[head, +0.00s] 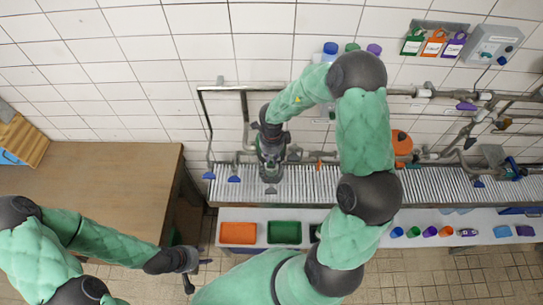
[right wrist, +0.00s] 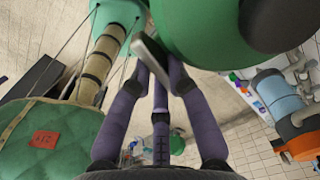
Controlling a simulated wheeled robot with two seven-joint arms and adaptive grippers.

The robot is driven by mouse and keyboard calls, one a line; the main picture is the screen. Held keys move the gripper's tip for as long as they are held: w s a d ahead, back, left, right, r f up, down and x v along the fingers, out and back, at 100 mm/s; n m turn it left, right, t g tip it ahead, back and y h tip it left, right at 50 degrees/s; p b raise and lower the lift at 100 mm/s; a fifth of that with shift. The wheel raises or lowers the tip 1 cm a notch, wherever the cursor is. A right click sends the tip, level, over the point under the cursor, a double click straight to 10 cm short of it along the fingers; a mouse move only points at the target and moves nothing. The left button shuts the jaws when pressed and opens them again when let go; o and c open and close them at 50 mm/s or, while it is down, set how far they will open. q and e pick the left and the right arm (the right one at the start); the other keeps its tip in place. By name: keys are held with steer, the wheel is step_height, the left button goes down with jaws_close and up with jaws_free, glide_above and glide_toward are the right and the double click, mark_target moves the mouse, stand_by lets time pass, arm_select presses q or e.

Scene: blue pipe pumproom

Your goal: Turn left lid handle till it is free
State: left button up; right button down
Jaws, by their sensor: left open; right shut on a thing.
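My right gripper (head: 271,178) hangs over the ribbed grey channel below the wall pipes in the head view. In the right wrist view its purple fingers (right wrist: 160,74) are closed on a flat grey metal bar (right wrist: 152,56), which sits tilted between the fingertips. I cannot tell from its shape whether this bar is the left lid handle, and the lid cannot be made out. My left gripper (head: 192,267) is open and empty, low beside the wooden table, away from the channel.
A wooden table (head: 95,190) stands at the left. The ribbed channel (head: 335,185) runs under pipes with blue-handled valves (head: 234,179). An orange tray (head: 238,233) and a green tray (head: 285,233) lie on the shelf in front. Several coloured cups (head: 430,231) stand at the right.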

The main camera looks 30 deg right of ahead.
mark_target(272, 162)
steer(key=shift+n, duration=0.5)
steer(key=c, duration=1.2)
jaws_free()
steer(key=shift+d, duration=0.1)
steer(key=shift+r, duration=0.15)
steer(key=shift+w+r, duration=0.15)
steer(key=shift+r, duration=0.45)
steer(key=shift+s+r, duration=0.15)
steer(key=shift+r, duration=1.5)
steer(key=shift+s+r, duration=0.1)
steer(key=shift+r, duration=1.5)
